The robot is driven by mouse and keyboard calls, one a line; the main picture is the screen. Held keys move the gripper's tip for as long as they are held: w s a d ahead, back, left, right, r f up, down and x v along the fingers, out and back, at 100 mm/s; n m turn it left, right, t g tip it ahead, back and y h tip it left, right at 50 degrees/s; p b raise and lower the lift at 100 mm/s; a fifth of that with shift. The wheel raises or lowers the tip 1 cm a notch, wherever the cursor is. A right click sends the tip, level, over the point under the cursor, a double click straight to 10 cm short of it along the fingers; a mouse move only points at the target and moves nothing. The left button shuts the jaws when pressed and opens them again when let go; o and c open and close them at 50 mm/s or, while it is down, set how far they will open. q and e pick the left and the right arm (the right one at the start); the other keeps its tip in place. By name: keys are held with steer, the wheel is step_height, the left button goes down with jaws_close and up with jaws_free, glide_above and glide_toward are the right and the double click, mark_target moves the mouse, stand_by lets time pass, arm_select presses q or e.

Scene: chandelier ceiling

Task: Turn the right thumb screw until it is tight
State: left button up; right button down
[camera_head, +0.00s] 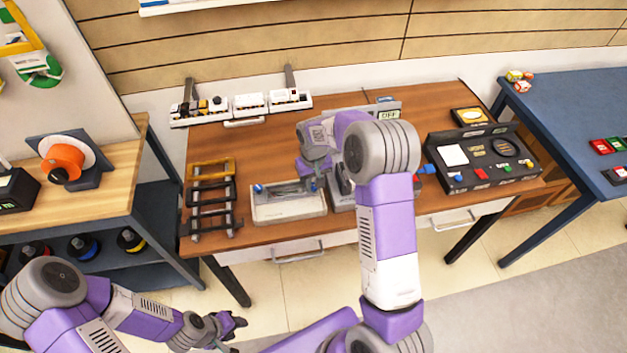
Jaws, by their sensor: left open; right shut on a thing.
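A pale grey tray-like fixture (288,208) sits near the front edge of the wooden table. A blue thumb screw (258,188) shows at its left end. A second blue thumb screw, the right one (313,184), shows at its right end, partly hidden by my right gripper. My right gripper (312,174) reaches down over that end and is shut on the right thumb screw; the fingertips are small and partly covered, so the exact contact is hard to see. My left gripper (238,326) is open and empty, low in front of the table, away from the fixture.
A dark rack (211,198) stands left of the fixture. A black control panel (480,160) with coloured buttons is to the right. A rail of small items (240,107) runs along the back. My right arm hides part of the table's middle; bare wood lies behind the fixture.

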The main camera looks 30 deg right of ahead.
steer(key=m+p, duration=0.1)
steer(key=m, duration=0.3)
steer(key=shift+m, duration=0.4)
stand_by(0.4)
steer(key=c, duration=0.9)
jaws_free()
steer(key=shift+o, duration=0.2)
step_height(320, 180, up, 8)
steer(key=shift+f+p, duration=0.15)
steer(key=shift+p, duration=0.45)
steer(key=shift+s+f, duration=0.1)
